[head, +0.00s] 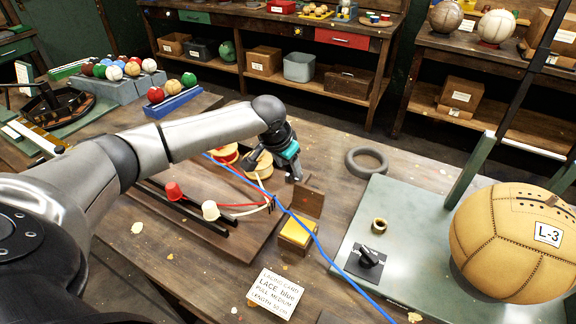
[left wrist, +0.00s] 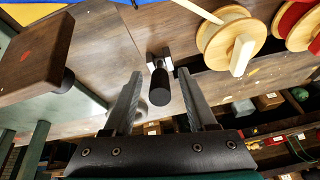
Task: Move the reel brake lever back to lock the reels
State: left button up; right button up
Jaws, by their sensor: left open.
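The reel brake lever shows in the left wrist view as a dark round knob (left wrist: 160,88) at a small metal bracket on the wooden board. In the head view I cannot make it out behind my gripper. My left gripper (head: 293,176) is open, low over the board, just right of the reels. Its two fingers in the left wrist view (left wrist: 160,72) stand on either side of the knob, with gaps visible. A wooden reel with pale lace (head: 258,166) and a red-wound reel (head: 227,153) are partly hidden by my arm. My right gripper is not in view.
A brown wooden block (head: 309,199) and a yellow-topped block (head: 296,233) stand close to my gripper. A blue lace (head: 318,240) crosses the table. A tan ball (head: 515,242) sits on the green plate (head: 410,205) at right. A dark ring (head: 366,162) lies behind.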

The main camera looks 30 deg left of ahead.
pick_arm(q)
grip_shut()
dwell(0.4)
dwell(1.0)
